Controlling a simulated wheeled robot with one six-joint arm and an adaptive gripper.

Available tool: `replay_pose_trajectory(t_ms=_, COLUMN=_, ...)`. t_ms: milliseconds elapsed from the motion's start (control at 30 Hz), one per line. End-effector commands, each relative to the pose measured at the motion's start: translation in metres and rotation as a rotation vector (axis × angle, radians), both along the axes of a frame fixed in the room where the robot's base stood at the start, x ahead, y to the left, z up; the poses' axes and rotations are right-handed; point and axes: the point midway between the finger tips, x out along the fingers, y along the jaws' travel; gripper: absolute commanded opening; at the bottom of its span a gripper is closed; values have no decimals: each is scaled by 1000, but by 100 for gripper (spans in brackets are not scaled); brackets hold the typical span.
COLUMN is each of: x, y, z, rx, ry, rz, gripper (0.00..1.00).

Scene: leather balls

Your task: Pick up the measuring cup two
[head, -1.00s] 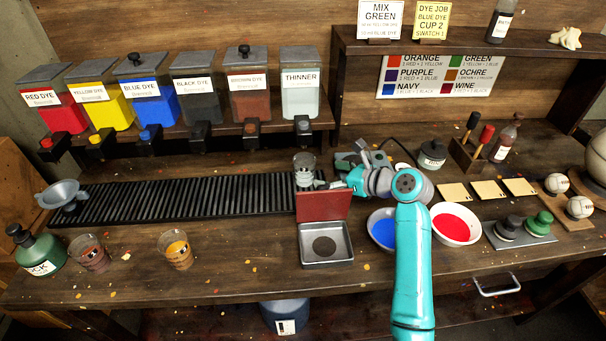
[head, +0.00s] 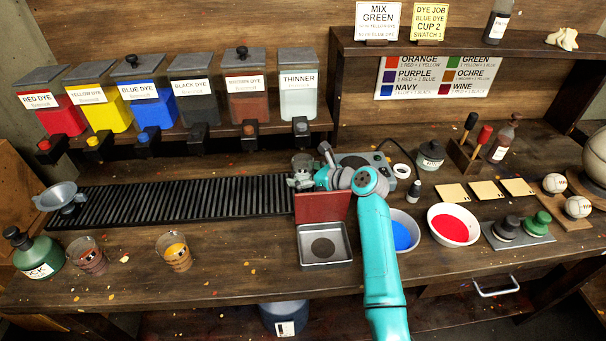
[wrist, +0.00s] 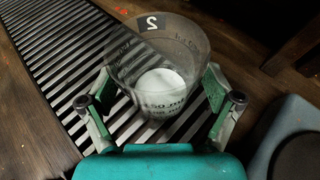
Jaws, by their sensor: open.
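The measuring cup two (wrist: 158,60) is a clear cup with a dark label reading 2. It stands upright on the right end of the black slatted rack and looks empty, with a pale round base. In the head view the cup (head: 303,161) shows just beyond my gripper (head: 303,181). In the wrist view my gripper (wrist: 165,112) is open, with one finger on each side of the cup's near part. I cannot tell whether the fingers touch it.
The slatted rack (head: 180,202) runs left from the cup. A metal tin with a raised red lid (head: 322,206) stands in front. A grey device (head: 362,165) and bowls of blue (head: 402,234) and red dye (head: 454,224) lie to the right. Dye dispensers (head: 150,100) stand behind.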

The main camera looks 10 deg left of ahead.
Motion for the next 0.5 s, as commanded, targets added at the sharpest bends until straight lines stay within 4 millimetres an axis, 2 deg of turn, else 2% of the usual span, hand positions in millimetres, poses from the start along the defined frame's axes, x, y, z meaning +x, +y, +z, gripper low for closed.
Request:
replay_pose_trajectory(t_ms=167, x=0, y=0, z=0, rx=0, ry=-1, rz=0, gripper=90)
replay_pose_trajectory(t_ms=433, x=0, y=0, z=0, rx=0, ry=-1, rz=0, gripper=25)
replay_pose_trajectory(t_ms=467, x=0, y=0, z=0, rx=0, ry=-1, rz=0, gripper=23)
replay_pose_trajectory(t_ms=500, x=0, y=0, z=1, rx=0, ry=-1, rz=0, gripper=18)
